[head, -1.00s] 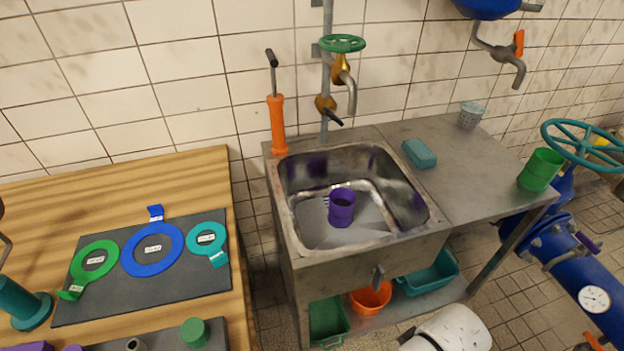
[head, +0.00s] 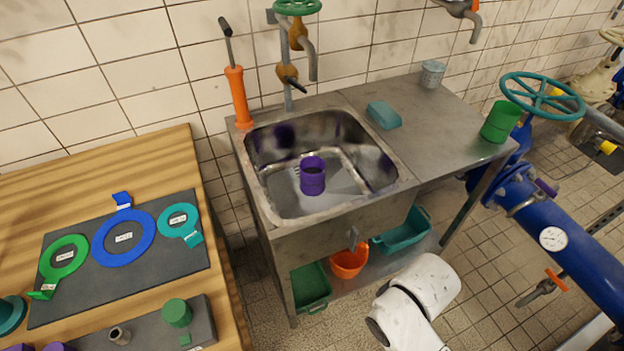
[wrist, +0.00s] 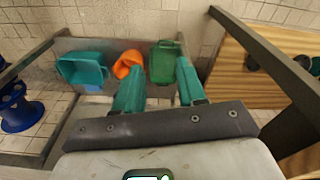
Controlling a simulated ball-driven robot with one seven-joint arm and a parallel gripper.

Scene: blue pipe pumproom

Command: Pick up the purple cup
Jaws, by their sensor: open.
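The purple cup (head: 312,176) stands upright in the metal sink basin (head: 290,205), near its middle. It is not visible in the wrist view. My gripper (wrist: 160,84) shows in the wrist view with two teal fingers spread apart and nothing between them. It points toward the bins on the shelf under the sink. In the head view my white arm (head: 425,290) is in front of the sink stand, low and to the right of the cup; the fingers are hidden there.
A tap (head: 300,45) hangs over the basin's back. An orange pump (head: 238,97) stands at its back left corner. A teal sponge (head: 384,115), grey cup (head: 432,73) and green cup (head: 501,121) stand on the counter. A wooden table (head: 160,165) is left.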

